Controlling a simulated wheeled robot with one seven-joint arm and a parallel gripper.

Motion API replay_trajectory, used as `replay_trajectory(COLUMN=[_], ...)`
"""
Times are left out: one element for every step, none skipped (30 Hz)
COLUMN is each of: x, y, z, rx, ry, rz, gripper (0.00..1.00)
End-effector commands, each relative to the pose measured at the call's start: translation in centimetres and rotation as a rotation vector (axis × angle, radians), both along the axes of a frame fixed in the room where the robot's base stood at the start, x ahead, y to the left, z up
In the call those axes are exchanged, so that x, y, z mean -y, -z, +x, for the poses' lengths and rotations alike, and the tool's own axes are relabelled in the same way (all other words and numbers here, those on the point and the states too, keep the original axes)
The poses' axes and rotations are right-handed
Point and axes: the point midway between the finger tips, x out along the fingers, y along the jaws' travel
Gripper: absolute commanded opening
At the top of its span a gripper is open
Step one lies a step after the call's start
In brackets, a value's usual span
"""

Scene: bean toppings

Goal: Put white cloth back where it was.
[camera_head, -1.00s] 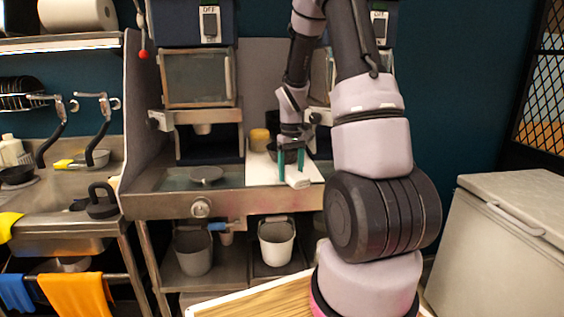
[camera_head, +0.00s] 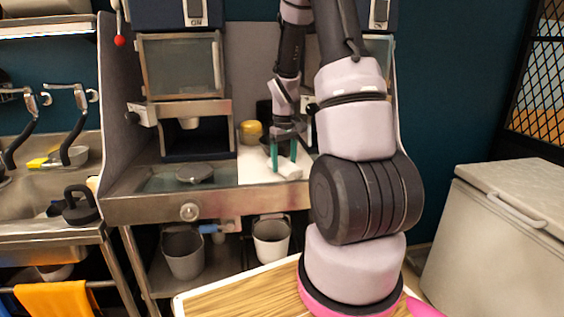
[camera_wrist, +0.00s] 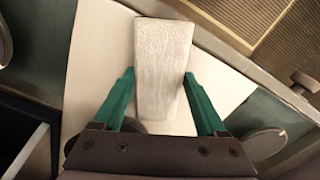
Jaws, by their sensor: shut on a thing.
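The white cloth (camera_head: 288,172) is a pale folded strip over the white board on the steel counter. In the wrist view the cloth (camera_wrist: 163,55) is long and lies between the fingers. My gripper (camera_head: 283,158) points down with its green fingers on either side of the cloth. The wrist view shows the gripper (camera_wrist: 160,76) shut on the cloth. I cannot tell whether the cloth rests on the board or hangs just above it. The white board (camera_head: 256,173) is partly hidden by the gripper.
A yellow-topped container (camera_head: 250,131) and a dark pot stand behind the gripper. A round metal disc (camera_head: 194,173) is on the counter to the left. Two buckets (camera_head: 271,238) sit on the shelf below. A wooden surface (camera_head: 235,290) is in front, and a white chest (camera_head: 500,235) stands right.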

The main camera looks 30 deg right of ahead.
Motion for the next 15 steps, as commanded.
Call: replay_trajectory(x=[-0.02,-0.02,-0.03,-0.03,-0.03,-0.03,-0.03,-0.03,-0.03,-0.04,-0.04,-0.03,-0.04,-0.04,-0.04], y=[-0.04,-0.04,-0.04,-0.04,-0.02,0.05,0.14,0.24,0.31,0.28,0.27,0.27,0.27,0.27,0.26], z=[0.02,0.02,0.03,0.03,0.03,0.03,0.02,0.03,0.03,0.04,0.04,0.03,0.04,0.04,0.04], rx=[0.001,0.001,0.001,0.001,0.001,0.001,0.0,0.0,0.001,0.001,0.001,0.001,0.001,0.001,0.001], ry=[0.0,0.0,0.0,0.0,-0.001,-0.001,-0.001,-0.001,-0.001,-0.001,-0.001,-0.001,-0.001,-0.001,-0.001], rz=[0.0,0.0,0.0,0.0,0.0,0.0,0.0,0.0,0.0,0.0,0.0,0.0,0.0,0.0,0.0], gripper=[0.12,0.12,0.12,0.12,0.12,0.12,0.12,0.12,0.78,0.89,1.0,1.0,1.0,1.0,1.0])
